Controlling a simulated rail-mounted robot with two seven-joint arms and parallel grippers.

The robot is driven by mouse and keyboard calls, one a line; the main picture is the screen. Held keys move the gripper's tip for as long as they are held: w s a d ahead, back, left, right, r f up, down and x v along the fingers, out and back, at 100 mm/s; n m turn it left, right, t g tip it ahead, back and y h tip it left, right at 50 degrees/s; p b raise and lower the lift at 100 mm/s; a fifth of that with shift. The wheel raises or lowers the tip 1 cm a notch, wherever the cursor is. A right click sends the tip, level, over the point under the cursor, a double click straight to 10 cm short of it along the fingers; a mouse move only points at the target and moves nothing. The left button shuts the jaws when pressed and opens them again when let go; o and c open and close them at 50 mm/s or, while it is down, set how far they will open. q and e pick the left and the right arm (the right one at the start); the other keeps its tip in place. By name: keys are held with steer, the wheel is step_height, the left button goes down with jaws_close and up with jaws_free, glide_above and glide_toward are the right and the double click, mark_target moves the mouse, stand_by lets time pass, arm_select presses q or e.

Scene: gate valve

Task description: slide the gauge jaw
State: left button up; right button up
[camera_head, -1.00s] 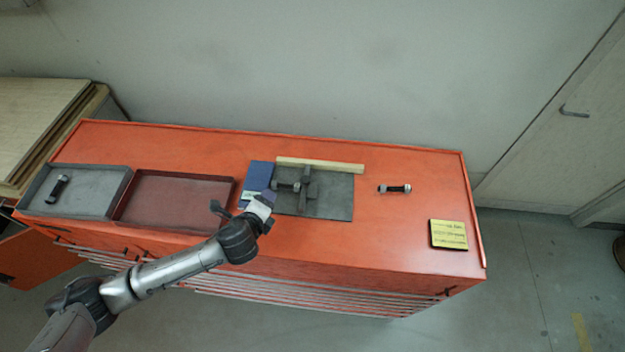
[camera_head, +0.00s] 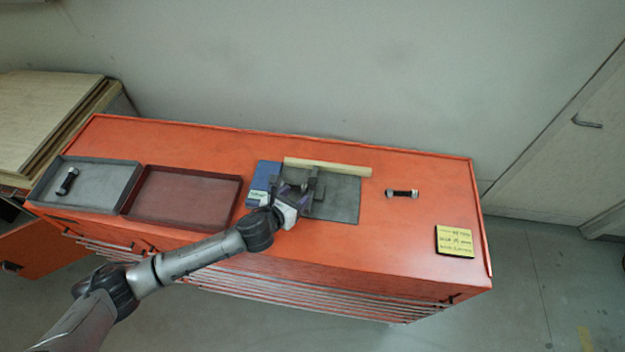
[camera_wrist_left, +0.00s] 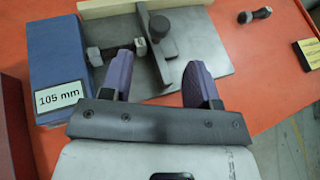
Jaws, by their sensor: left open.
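The gauge stands on a dark grey plate (camera_head: 343,205), which also shows in the left wrist view (camera_wrist_left: 215,30). Its upright jaw (camera_head: 312,183) is a dark bar with a round knob (camera_wrist_left: 158,27). A dark bolt-like piece (camera_wrist_left: 115,52) lies between the jaw and a blue block labelled 105 mm (camera_wrist_left: 60,60); the block also shows in the head view (camera_head: 265,178). My left gripper (camera_head: 293,193), seen with purple fingers in the left wrist view (camera_wrist_left: 157,75), is open at the near side of the gauge. My right gripper is out of view.
A wooden strip (camera_head: 328,167) borders the plate's back. A red tray (camera_head: 183,197) and a grey tray (camera_head: 105,175) holding a dark-handled piece (camera_head: 67,181) stand left. Another such piece (camera_head: 402,193) and a yellow note (camera_head: 455,241) lie right, on otherwise clear orange top.

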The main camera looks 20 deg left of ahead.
mark_target(312, 181)
arm_select(q)
steer(key=x, duration=1)
steer(key=shift+w+f, duration=0.15)
steer(key=shift+w, duration=0.15)
steer(key=shift+d, duration=0.1)
jaws_close()
